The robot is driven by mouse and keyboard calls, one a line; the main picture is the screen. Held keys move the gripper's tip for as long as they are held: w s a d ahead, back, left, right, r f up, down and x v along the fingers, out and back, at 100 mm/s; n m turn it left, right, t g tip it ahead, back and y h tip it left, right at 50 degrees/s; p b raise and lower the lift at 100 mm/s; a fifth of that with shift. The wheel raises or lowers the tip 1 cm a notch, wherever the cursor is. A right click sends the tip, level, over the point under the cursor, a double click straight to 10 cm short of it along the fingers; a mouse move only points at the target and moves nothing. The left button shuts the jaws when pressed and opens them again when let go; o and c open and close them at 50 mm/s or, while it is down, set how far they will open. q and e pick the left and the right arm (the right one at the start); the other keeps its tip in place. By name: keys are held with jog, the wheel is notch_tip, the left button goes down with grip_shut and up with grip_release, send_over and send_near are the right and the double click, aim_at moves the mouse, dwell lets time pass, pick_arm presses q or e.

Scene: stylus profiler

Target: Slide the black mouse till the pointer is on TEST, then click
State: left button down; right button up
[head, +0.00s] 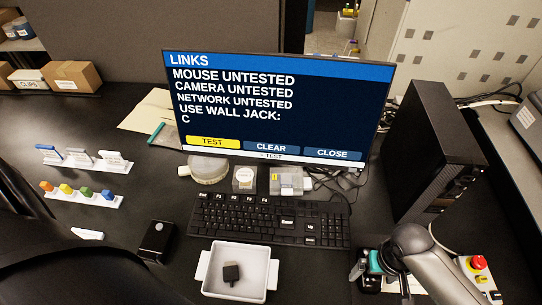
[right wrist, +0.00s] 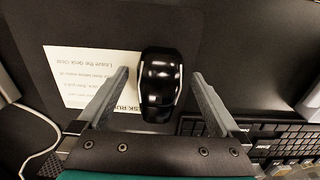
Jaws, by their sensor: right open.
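The black mouse (right wrist: 160,85) lies on the dark desk in the right wrist view, glossy and partly over the edge of a printed sheet. My right gripper (right wrist: 160,77) is open, with one finger on each side of the mouse and a gap showing on both sides. In the head view my right gripper (head: 361,268) is low, right of the keyboard, and I cannot make out the mouse there. The monitor (head: 280,105) shows a yellow TEST button (head: 213,142) beside blue CLEAR and CLOSE buttons. A strip below reads TEST. I cannot make out a pointer arrow. My left gripper is not in view.
The keyboard (head: 270,218) lies left of my right gripper. A black computer tower (head: 435,150) stands behind it, and a red stop button (head: 478,263) is to the right. A white tray (head: 262,262) and a small black box (head: 157,240) sit in front of the keyboard.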

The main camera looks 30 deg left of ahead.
aim_at(373, 277)
jog(key=shift+r+p, duration=1.3)
jog(key=shift+p, duration=0.15)
jog(key=shift+r, duration=2.2)
jog(key=shift+r, duration=0.1)
